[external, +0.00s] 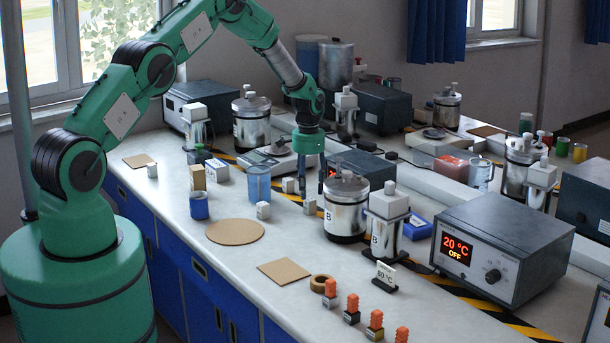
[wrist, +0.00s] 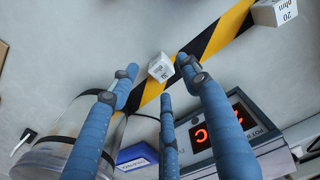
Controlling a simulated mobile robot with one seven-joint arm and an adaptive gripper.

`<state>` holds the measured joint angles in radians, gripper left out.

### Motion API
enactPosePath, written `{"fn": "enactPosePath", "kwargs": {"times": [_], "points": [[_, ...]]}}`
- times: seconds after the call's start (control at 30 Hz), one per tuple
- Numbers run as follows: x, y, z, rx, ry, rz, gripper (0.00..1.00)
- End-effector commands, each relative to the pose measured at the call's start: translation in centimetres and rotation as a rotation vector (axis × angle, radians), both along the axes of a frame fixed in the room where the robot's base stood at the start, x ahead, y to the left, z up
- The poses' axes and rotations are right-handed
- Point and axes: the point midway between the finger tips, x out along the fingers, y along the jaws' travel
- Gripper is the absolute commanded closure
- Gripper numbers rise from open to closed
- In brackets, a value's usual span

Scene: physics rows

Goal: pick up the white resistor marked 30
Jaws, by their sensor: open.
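A white cube (wrist: 160,67) lies on the bench beside the yellow-black tape in the wrist view. It has a dark marking that I cannot read fully, so I cannot confirm the 30. My gripper (wrist: 158,82) is open, and its blue fingertips spread around the near side of this cube in the picture. I cannot tell whether they touch it. A second white cube, marked 20 ohm (wrist: 276,12), lies at the top right.
A metal canister (external: 345,212) and a blue glass beaker (external: 258,184) stand close to my gripper. A box with a red display (wrist: 215,125) sits at the lower right of the wrist view. A round cork mat (external: 235,231) lies bare.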

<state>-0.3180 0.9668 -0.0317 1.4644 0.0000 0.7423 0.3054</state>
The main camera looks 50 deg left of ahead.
Motion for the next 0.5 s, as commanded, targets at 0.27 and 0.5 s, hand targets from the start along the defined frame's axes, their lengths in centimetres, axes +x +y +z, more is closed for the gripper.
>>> {"fn": "enactPosePath", "kwargs": {"times": [0.27,0.5], "points": [[0.00,0.00,-0.76,0.000,0.000,0.000,0.53],[0.00,-0.01,-0.84,0.000,0.000,0.000,0.53]]}}
